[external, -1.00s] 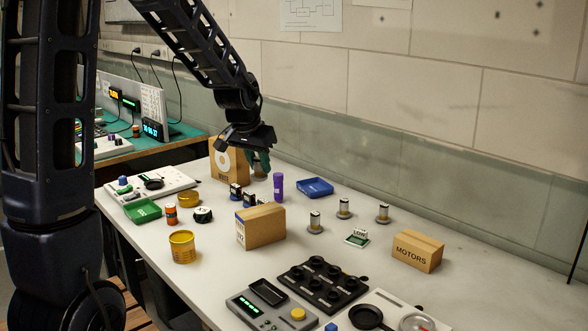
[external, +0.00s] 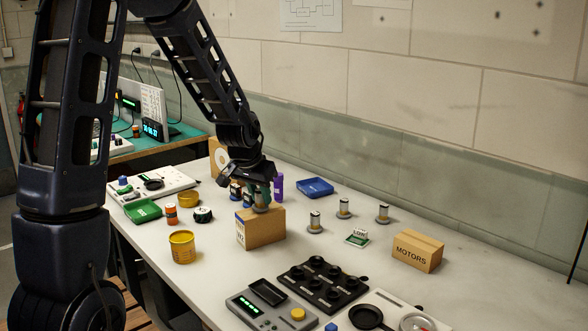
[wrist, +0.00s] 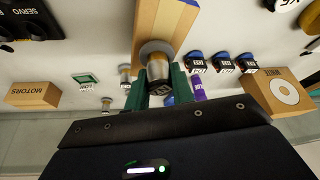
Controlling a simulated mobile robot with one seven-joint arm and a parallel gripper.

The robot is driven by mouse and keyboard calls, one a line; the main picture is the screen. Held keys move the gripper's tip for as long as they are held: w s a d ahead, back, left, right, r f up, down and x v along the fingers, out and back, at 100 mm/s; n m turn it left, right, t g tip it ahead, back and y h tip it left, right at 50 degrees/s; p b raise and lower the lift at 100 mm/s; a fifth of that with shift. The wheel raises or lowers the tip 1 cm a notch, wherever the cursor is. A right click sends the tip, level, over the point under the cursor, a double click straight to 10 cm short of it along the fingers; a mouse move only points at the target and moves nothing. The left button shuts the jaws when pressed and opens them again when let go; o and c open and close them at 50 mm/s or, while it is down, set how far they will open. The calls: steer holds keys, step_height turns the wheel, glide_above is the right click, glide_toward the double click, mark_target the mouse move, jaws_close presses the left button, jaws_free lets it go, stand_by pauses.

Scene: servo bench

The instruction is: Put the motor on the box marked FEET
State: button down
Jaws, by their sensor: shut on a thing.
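In the external view, the motor (external: 261,208) is at the top of a cardboard box (external: 263,230) in the middle of the bench. I cannot tell whether its flange touches the box top. The box has a blue and white label that I cannot read; its top also shows in the wrist view (wrist: 155,18). No FEET lettering is legible.
A yellow tin (external: 182,247) is at left. A box with a white ring (wrist: 275,98) is farther back.

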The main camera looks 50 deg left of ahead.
steer(key=shift+f, duration=0.1)
steer(key=c, duration=1.2)
jaws_free()
steer(key=s+d+r+m, duration=0.1)
steer(key=s+d+r, duration=0.35)
steer(key=r, duration=0.35)
steer(key=s+d+r, duration=0.4)
steer(key=d+r, duration=0.1)
steer(key=r, duration=0.4)
steer(key=s+d+r+m, duration=0.1)
steer(key=s+d+r, duration=0.1)
steer(key=s+d, duration=0.2)
steer(key=s+d+r+h, duration=0.1)
steer(key=s+d, duration=0.4)
steer(key=s, duration=0.5)
steer(key=s+d+r+m, duration=0.1)
steer(key=s+d+r, duration=0.1)
steer(key=s+d, duration=0.2)
steer(key=shift+s+d+r+m, duration=0.15)
steer(key=shift+s+r, duration=0.05)
steer(key=shift+s, duration=0.5)
steer(key=shift+s+d+r+m, duration=0.1)
steer(key=shift+s+r+m, duration=0.05)
steer(key=shift+s, duration=0.55)
